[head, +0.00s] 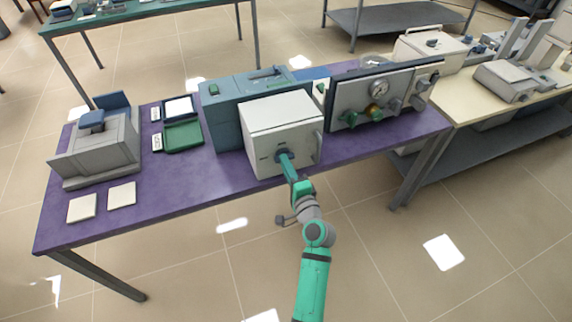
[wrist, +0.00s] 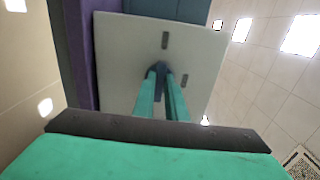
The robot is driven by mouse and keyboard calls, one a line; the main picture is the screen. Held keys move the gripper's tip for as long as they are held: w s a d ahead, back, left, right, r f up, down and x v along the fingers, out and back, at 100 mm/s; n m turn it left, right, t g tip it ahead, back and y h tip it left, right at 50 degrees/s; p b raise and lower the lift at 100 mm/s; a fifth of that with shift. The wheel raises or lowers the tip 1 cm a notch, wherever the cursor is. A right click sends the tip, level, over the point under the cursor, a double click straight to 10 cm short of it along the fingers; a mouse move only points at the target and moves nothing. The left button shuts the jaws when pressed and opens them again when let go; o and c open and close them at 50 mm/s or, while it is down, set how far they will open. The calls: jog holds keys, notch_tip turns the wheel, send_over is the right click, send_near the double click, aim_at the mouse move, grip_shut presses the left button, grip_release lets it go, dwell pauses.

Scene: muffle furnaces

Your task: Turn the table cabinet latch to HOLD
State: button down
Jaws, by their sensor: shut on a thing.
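The table cabinet (head: 283,128) is a white box with a pale front, standing near the front edge of the purple table. My gripper (head: 284,156) reaches its front face and is shut on the dark latch there. In the wrist view the pale cabinet front (wrist: 120,60) fills the middle, and the two green fingers of my gripper (wrist: 161,75) close on the dark blue latch (wrist: 160,67). The fingers hide much of the latch, and its exact angle is hard to tell. Two small dark marks show on the front, one above the latch and one to its right.
The purple table (head: 190,185) also bears a blue-grey box (head: 227,115) behind the cabinet, a gauge panel (head: 375,97) to the right, a green tray (head: 183,136) and a grey device (head: 98,150) to the left. The floor around my arm is clear.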

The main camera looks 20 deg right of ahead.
dwell(0.5)
jog(key=c, duration=1.8)
grip_release()
jog(key=s, duration=1.1)
jog(key=shift+d, duration=0.15)
jog(key=shift+w, duration=0.1)
